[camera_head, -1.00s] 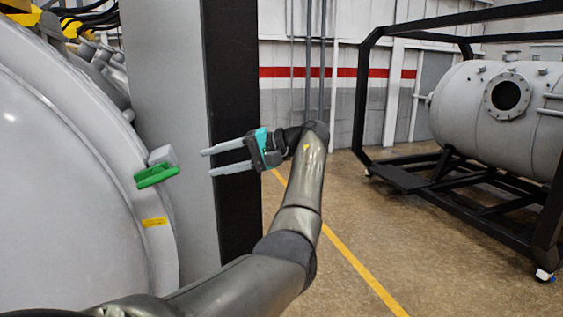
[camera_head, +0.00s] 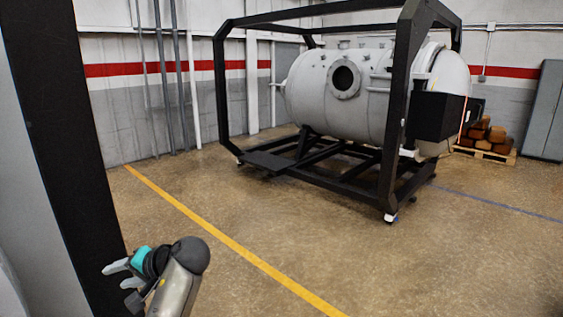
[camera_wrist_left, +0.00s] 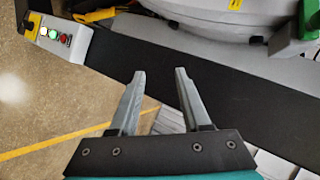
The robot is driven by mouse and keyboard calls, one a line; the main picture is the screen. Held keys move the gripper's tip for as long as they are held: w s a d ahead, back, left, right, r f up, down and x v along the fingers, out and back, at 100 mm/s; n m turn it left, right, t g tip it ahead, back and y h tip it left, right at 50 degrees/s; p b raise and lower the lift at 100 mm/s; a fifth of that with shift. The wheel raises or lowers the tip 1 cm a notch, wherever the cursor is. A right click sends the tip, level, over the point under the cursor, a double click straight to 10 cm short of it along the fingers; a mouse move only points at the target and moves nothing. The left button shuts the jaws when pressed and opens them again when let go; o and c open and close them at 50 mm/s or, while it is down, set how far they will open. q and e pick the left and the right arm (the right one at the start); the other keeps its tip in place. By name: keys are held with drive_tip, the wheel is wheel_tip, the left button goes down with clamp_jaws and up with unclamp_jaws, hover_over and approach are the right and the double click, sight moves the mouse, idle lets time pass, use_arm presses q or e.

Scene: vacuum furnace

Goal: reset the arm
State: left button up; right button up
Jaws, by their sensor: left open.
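My left gripper (camera_head: 116,275) shows at the lower left of the head view, at the end of my bent arm, in front of a black-edged post (camera_head: 62,150). In the left wrist view its two grey fingers (camera_wrist_left: 160,74) are apart with nothing between them. Beyond the fingertips there, a dark flat band runs across the picture, with pale rounded equipment (camera_wrist_left: 205,30) above it. A green part (camera_wrist_left: 309,18) shows at the top right of that view. My right gripper is in neither view.
A grey cylindrical vessel (camera_head: 330,95) stands in a black frame (camera_head: 388,150) at the back. A pallet of brown blocks (camera_head: 488,140) is at the right. A panel with lit buttons (camera_wrist_left: 55,36) shows in the wrist view. Open floor (camera_head: 300,230) lies in front.

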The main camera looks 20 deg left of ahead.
use_arm(q)
drive_tip(key=s+d+f+m+t+h, duration=0.2)
drive_tip(key=s+d+f+h, duration=0.1)
drive_tip(key=d+f, duration=0.4)
drive_tip(key=s+d+f+m+t+h, duration=0.2)
drive_tip(key=s+d+f+h, duration=0.15)
drive_tip(key=d+f, duration=0.4)
drive_tip(key=s+d+m+h, duration=0.1)
drive_tip(key=s+d+h, duration=0.3)
drive_tip(key=d, duration=0.5)
drive_tip(key=s+d+h, duration=0.2)
drive_tip(key=s+d, duration=0.5)
drive_tip(key=d, duration=0.1)
wheel_tip(320, 180, down, 34)
drive_tip(key=s+f+g+b, duration=0.1)
drive_tip(key=s+b, duration=0.1)
drive_tip(key=b, duration=1.1)
drive_tip(key=s+a+f+b, duration=0.1)
drive_tip(key=s+f+b, duration=0.2)
drive_tip(key=s+f, duration=0.2)
drive_tip(key=s+a+f+g+b, duration=0.1)
drive_tip(key=s+f+b, duration=0.3)
drive_tip(key=f, duration=0.7)
drive_tip(key=s+a+f+b, duration=0.1)
drive_tip(key=s+f+b, duration=0.3)
drive_tip(key=s+f, duration=0.2)
wheel_tip(320, 180, down, 2)
drive_tip(key=shift+f+m, duration=0.25)
drive_tip(key=shift+m, duration=0.15)
drive_tip(key=shift+s, duration=0.1)
